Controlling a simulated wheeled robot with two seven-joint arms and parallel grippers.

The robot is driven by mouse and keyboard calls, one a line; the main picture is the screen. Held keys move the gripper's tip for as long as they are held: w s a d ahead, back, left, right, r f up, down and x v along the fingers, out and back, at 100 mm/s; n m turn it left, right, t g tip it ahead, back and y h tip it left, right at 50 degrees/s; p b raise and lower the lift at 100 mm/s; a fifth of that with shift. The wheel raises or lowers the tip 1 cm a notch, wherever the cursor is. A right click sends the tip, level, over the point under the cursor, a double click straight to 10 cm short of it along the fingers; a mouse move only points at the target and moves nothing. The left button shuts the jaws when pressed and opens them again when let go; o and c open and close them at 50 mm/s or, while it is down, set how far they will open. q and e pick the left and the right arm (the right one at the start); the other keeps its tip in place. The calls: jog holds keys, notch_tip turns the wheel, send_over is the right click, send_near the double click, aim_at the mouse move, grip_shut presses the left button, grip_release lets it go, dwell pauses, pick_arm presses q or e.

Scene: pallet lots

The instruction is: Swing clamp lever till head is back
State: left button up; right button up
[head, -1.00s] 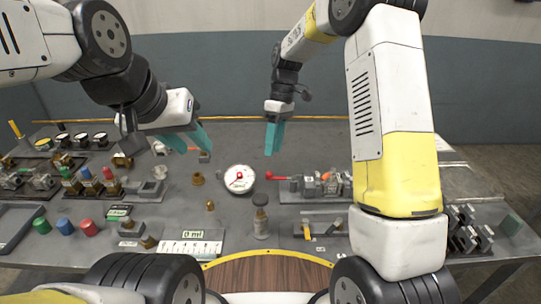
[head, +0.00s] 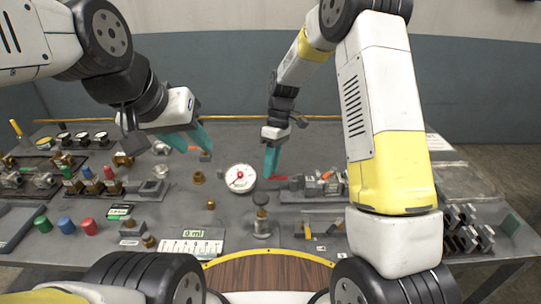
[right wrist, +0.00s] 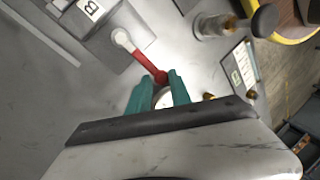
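The clamp lever (head: 279,177) has a red handle and sticks out left from a row of grey metal fittings (head: 318,186) right of the gauge. In the right wrist view the red lever (right wrist: 147,62) runs from a pale round pivot to a red end between my teal fingertips. My right gripper (right wrist: 161,77) is around that end, with a gap showing between the fingers; whether they touch it is unclear. It also shows in the head view (head: 271,172). My left gripper (head: 204,147) is open and empty above the back left of the bench. The clamp head cannot be made out clearly.
A white dial gauge (head: 240,178) stands just left of the lever. A dark-capped cylinder (head: 262,215) stands in front. A part with a yellow handle (head: 307,230) lies front right. Valves and coloured knobs fill the left side. The bench behind the gauge is clear.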

grip_shut()
jog(key=shift+s+d+f, duration=0.1)
dwell(1.0)
